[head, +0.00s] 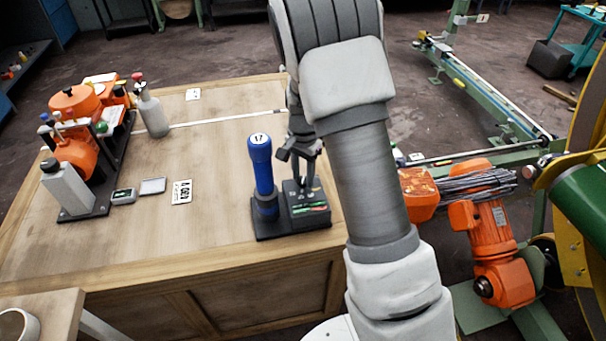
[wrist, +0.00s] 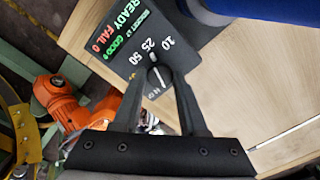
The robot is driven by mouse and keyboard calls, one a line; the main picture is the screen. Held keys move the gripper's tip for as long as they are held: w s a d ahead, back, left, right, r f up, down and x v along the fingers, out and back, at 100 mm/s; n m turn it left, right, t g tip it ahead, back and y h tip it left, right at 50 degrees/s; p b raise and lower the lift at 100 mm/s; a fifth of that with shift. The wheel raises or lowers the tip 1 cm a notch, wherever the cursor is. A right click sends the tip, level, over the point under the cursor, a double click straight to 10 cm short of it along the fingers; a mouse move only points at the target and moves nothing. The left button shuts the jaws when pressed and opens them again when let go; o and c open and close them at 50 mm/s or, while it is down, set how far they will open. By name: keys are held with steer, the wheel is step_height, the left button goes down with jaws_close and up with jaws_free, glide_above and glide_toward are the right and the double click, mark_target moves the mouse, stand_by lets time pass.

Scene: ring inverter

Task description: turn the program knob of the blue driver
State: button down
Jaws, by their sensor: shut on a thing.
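The blue driver (head: 262,165) stands upright on a dark base at the front right of the wooden table, with "17" on its white top. Beside it is the dark control box (head: 309,213), whose display and dial marks 10, 25 and 50 show in the wrist view (wrist: 118,60). The program knob (wrist: 154,77) is dark with a white pointer line. My gripper (wrist: 154,82) is shut on the knob from above. In the head view my gripper (head: 303,182) is over the box, and the knob cannot be made out. The blue driver's edge (wrist: 265,8) crosses the wrist view's top right.
A rack with orange devices (head: 82,140) and a grey bottle (head: 151,110) stand at the table's left. An orange motor (head: 497,245) and green frame are right of my arm.

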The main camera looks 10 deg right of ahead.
steer(key=shift+n, duration=0.3)
steer(key=n, duration=0.3)
steer(key=shift+n, duration=0.3)
steer(key=n, duration=0.3)
steer(key=shift+n, duration=0.3)
steer(key=n, duration=0.3)
steer(key=shift+n, duration=0.4)
steer(key=shift+n+p, duration=0.6)
steer(key=shift+n, duration=1.5)
steer(key=shift+c, duration=2.3)
jaws_free()
